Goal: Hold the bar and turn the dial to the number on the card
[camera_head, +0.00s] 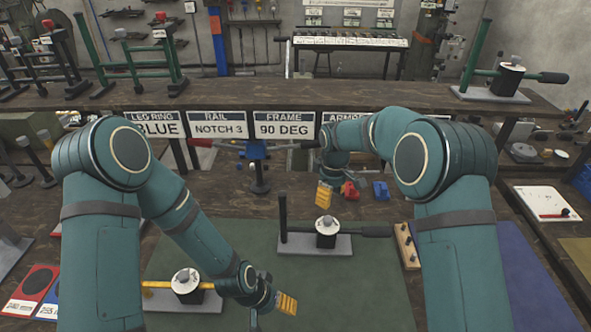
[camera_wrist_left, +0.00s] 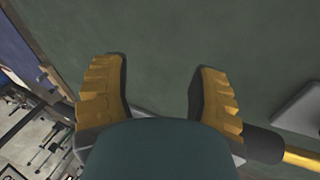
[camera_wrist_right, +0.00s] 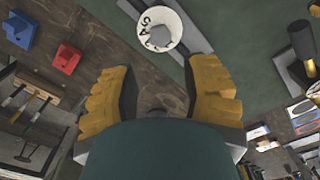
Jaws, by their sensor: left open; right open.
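Two dial fixtures sit on the green mat. The far one has a grey base, a white dial (camera_head: 326,228) with a grey knob, a black upright post and a black bar (camera_head: 365,231). The near one has a white dial (camera_head: 185,281) and a yellow bar (camera_head: 157,284). My left gripper (camera_head: 285,304) is open and empty, right of the near fixture; the yellow bar (camera_wrist_left: 302,159) is at the edge of the left wrist view. My right gripper (camera_head: 324,192) is open and empty, behind the far dial, whose lettered face (camera_wrist_right: 156,30) shows in the right wrist view.
Cards read "NOTCH 3" (camera_head: 217,125), "90 DEG" (camera_head: 283,126) and "BLUE" (camera_head: 155,126); my right arm partly covers another. Red (camera_head: 349,190) and blue (camera_head: 381,190) blocks lie behind the mat. A wooden block (camera_head: 407,246) lies right of the far fixture. A similar fixture stands on the back shelf.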

